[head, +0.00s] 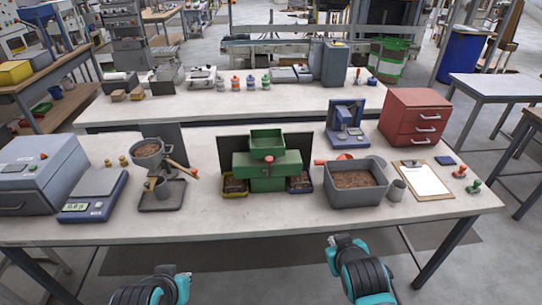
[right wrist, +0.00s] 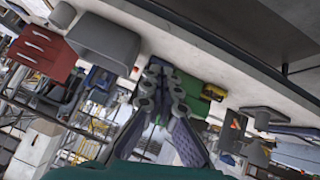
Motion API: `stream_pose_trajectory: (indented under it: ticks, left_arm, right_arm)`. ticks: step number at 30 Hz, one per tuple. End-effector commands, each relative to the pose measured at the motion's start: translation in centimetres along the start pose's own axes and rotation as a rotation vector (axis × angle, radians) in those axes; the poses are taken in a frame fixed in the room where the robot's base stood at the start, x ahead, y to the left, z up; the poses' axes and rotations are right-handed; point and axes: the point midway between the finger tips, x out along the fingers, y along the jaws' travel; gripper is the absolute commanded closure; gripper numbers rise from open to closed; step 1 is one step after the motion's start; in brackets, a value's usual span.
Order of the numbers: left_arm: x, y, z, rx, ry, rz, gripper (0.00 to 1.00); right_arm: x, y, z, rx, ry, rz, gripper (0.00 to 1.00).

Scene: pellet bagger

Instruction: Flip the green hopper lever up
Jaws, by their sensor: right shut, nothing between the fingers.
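The green hopper machine (head: 275,184) stands at the middle of the near table, with its open green hopper (head: 266,142) on top. A small red-tipped lever (head: 268,159) appears on its front. It is too small to tell how it is tilted. Part of the green machine shows in the right wrist view (right wrist: 214,92), beyond my right gripper (right wrist: 164,70), which is shut and empty. In the head view my right arm's tip is in front of the table, apart from the machine. My left gripper (head: 166,270) is at the bottom edge, low and left, its fingers not clear.
Yellow and blue trays (head: 236,194) of pellets flank the machine. A grey pellet bin (head: 355,192) stands to its right, with a clipboard (head: 424,181) beyond. A pan stand (head: 162,196) and a scale (head: 95,194) are left. The table front before the machine is clear.

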Motion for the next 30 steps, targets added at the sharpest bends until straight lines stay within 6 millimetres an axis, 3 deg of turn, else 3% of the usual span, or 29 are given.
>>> stream_pose_trajectory:
  ticks: [3, 6, 8, 12, 18, 21, 26, 30]
  left_arm:
    - [1.1, 0.0, 0.8, 0.001, 0.0, 0.0, 1.0]
    - [1.8, 0.0, 1.3, 0.002, 0.0, 0.0, 1.0]
    - [2.2, 0.0, 1.6, 0.002, -0.001, 0.0, 1.0]
    - [3.0, 0.0, 2.2, 0.003, -0.001, 0.0, 1.0]
    - [3.8, 0.0, 2.7, 0.003, -0.001, 0.0, 1.0]
    - [3.9, 0.0, 2.8, 0.003, -0.001, 0.0, 1.0]
    - [4.0, 0.0, 2.8, 0.003, -0.001, 0.0, 1.0]
    - [4.0, 0.0, 2.9, 0.003, -0.001, 0.0, 1.0]
  right_arm:
    - [3.7, 1.7, -4.1, -0.222, 0.184, 0.125, 1.0]
    - [5.6, 2.0, -7.5, -0.436, 0.34, 0.227, 1.0]
    - [6.4, 1.5, -9.2, -0.568, 0.433, 0.283, 1.0]
    - [7.5, -1.4, -11.7, -0.879, 0.634, 0.395, 1.0]
    - [7.7, -6.6, -12.1, -1.205, 0.837, 0.483, 1.0]
    - [7.7, -8.1, -11.8, -1.286, 0.886, 0.5, 1.0]
    - [8.0, -8.8, -12.2, -1.321, 0.909, 0.506, 1.0]
    - [9.2, -9.2, -13.9, -1.319, 0.909, 0.505, 1.0]
